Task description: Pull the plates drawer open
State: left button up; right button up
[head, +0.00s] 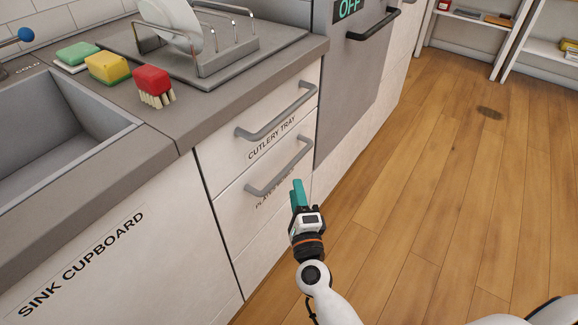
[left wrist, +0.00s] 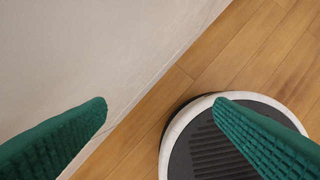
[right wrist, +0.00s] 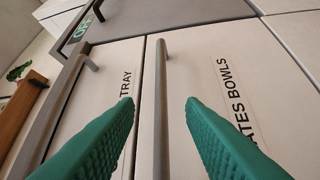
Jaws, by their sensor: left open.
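The plates drawer (head: 246,225) is the lower white drawer front in the head view, flush with the cabinet and shut. Its grey bar handle (head: 282,170) sits just above its partly hidden label. My right gripper (head: 298,184) is just to the right of and below this handle. In the right wrist view, my open right gripper (right wrist: 158,103) has the handle (right wrist: 160,75) running between its two green fingers, with a gap on each side. My left gripper (left wrist: 160,102) is open and empty beside a white panel above the floor; the head view does not show it.
The cutlery tray drawer (head: 218,150), shut, with its handle (head: 276,112), is directly above. An oven-like appliance (head: 355,85) stands to the right. Counter items include a red brush (head: 153,80) and dish rack (head: 225,62). The wooden floor (head: 450,190) at right is clear.

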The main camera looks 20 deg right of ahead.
aim_at(291, 163)
jog(key=w, duration=0.5)
jog(key=w+d+r, duration=0.1)
jog(key=w, duration=0.2)
jog(key=shift+w+d, duration=0.1)
jog(key=shift+w, duration=0.25)
grip_shut()
